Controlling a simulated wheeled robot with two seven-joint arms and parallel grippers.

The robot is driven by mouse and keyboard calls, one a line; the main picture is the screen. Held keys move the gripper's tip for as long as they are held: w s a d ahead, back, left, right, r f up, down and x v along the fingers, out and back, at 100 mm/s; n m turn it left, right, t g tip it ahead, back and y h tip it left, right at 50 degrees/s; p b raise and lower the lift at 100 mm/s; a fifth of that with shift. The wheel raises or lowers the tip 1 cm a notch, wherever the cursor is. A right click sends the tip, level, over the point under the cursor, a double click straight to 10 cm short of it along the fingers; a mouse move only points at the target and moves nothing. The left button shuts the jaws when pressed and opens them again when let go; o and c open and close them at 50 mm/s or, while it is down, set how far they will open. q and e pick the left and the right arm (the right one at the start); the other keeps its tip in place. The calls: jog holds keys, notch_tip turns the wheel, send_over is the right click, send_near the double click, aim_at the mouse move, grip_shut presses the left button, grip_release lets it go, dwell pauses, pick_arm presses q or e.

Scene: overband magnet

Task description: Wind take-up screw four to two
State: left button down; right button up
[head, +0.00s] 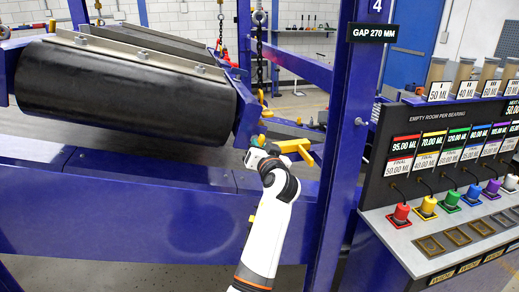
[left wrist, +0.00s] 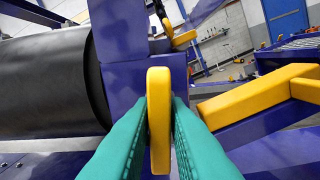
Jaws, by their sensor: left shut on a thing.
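My left gripper (head: 257,143) is at the right end of the black roller (head: 120,92), beside the blue frame. In the left wrist view its teal fingers (left wrist: 160,108) are shut on an upright yellow bar (left wrist: 158,85), which looks like a take-up screw handle. The bar stands in front of a blue bracket (left wrist: 130,70) at the roller's end. A second yellow piece (left wrist: 260,95) lies to the right, apart from the fingers; it also shows in the head view (head: 298,147). The screw's thread is hidden. My right gripper is not in view.
A blue post (head: 350,130) with a "4" and a "GAP 270 MM" sign (head: 372,33) stands right of my arm. Further right is a console (head: 440,235) with coloured plugs and readouts. A blue beam (head: 110,215) runs below the roller. Chains hang behind.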

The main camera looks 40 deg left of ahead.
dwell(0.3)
pick_arm(q)
jog(key=shift+m+p, duration=0.8)
jog(key=shift+p, duration=0.1)
jog(key=shift+m+p, duration=0.4)
jog(key=shift+m, duration=0.2)
jog(key=shift+r+m+p, duration=0.15)
jog(key=shift+m+p, duration=0.55)
jog(key=shift+p, duration=0.1)
jog(key=shift+m+p, duration=0.5)
jog(key=shift+m, duration=0.2)
